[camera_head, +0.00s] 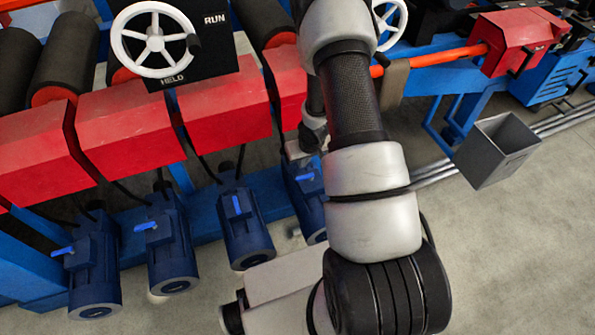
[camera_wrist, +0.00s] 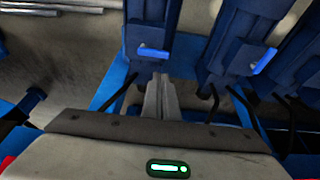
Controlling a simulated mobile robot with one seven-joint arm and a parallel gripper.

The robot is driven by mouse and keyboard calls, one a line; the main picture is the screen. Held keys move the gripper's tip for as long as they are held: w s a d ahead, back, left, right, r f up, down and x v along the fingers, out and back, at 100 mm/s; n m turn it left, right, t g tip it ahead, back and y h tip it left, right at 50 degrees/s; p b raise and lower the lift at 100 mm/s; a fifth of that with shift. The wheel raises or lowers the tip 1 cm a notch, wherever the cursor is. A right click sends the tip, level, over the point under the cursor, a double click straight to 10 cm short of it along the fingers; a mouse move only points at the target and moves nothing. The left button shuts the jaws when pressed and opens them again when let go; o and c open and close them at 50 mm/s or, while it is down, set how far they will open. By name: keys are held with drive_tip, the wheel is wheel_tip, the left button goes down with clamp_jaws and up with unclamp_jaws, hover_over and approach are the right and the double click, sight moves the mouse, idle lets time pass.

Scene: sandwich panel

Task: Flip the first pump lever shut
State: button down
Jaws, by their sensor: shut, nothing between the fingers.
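A row of dark blue pumps with bright blue levers shows in the head view. The rightmost pump (camera_head: 308,200) is partly hidden by my arm, and its lever (camera_head: 305,177) shows only as a small bright piece. In the wrist view a pump (camera_wrist: 152,22) is straight ahead, its lever (camera_wrist: 153,52) lying across it. My gripper (camera_wrist: 161,78) is shut and empty, with its fingertips just below that lever; I cannot tell whether they touch. The neighbouring pump (camera_wrist: 232,40) has a slanted lever (camera_wrist: 264,62). Which pump counts as first is not marked.
In the head view, other pumps (camera_head: 170,250) (camera_head: 246,230) stand left, below red housings (camera_head: 125,130) with black cables. A white handwheel (camera_head: 155,42) is above. A grey bin (camera_head: 495,150) stands at right beside pipes. The floor at lower right is clear.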

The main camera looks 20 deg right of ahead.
sight(305, 178)
drive_tip(key=b+x, duration=0.2)
drive_tip(key=x, duration=0.8)
